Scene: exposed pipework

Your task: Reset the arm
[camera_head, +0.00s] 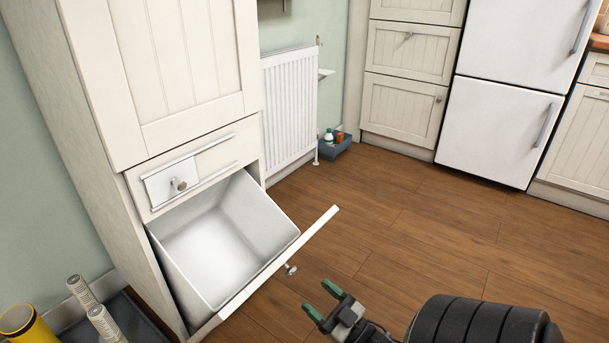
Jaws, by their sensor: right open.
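My right gripper (322,300) shows at the bottom, right of centre, with green-tipped fingers apart and nothing between them. My dark arm comes in behind it from the bottom right. The gripper is just right of the knob (290,269) on a tilted-out bin door (270,276) and looks apart from it. The bin (215,245) behind that door is white and looks empty inside. My left gripper is not in view.
A tall cream cabinet (180,75) stands at the left. A white radiator (289,103), a grey box with bottles (335,147) and a white fridge (497,135) stand farther back. A yellow cylinder (27,325) is at the bottom left. The wooden floor (420,230) is clear in the middle.

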